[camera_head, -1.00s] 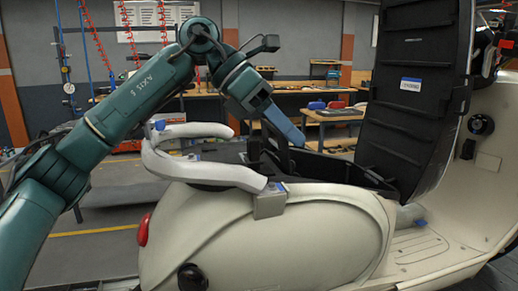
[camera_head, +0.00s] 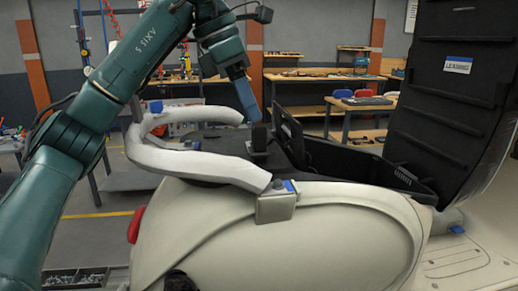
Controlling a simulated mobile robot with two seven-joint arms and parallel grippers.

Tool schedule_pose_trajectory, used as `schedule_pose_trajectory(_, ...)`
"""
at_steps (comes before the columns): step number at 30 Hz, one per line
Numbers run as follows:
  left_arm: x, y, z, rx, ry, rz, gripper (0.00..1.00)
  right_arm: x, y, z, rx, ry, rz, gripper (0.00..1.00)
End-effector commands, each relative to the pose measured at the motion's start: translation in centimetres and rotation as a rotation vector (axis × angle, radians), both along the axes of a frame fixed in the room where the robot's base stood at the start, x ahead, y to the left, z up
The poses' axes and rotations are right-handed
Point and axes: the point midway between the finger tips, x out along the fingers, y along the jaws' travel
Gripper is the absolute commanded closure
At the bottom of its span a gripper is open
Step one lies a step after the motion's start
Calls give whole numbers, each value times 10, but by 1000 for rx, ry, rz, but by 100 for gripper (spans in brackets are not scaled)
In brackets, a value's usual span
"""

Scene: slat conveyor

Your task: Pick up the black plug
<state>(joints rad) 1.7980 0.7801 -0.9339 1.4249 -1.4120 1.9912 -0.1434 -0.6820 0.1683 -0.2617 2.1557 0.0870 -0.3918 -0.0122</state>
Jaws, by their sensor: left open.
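A small upright black piece (camera_head: 259,138), which looks like the black plug, stands at the rear edge of the scooter's open black under-seat bin (camera_head: 345,165). My left gripper (camera_head: 250,101) reaches down from above, with a blue finger just above and slightly left of this piece. The gripper is open; only one finger shows clearly, and nothing is visibly held. I cannot tell whether the fingertip touches the black piece. My right gripper is out of view.
The cream scooter body (camera_head: 290,240) fills the lower middle. Its pale grab rail (camera_head: 200,165) curves around the rear, close to my left arm. The raised black seat (camera_head: 455,85) blocks the right side. Workbenches (camera_head: 350,104) stand behind.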

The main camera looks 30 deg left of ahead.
Motion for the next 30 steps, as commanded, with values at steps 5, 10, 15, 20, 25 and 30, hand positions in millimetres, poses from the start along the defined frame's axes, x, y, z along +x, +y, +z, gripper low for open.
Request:
schedule_pose_trajectory(5, 5, -7, -23, 1, 2, -2, 47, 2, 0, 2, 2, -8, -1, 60)
schedule_pose_trajectory(10, 9, -15, -43, 0, 3, -1, 47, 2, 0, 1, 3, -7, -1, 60)
schedule_pose_trajectory(15, 11, -16, -47, -2, -1, 0, 47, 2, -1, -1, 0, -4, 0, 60)
schedule_pose_trajectory(20, 11, -16, -47, -1, -1, 0, 50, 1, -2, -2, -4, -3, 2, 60)
schedule_pose_trajectory(25, 11, -16, -47, -1, -1, 0, 64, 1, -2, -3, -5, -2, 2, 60)
schedule_pose_trajectory(30, 11, -16, -46, -1, -1, 0, 78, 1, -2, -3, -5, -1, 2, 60)
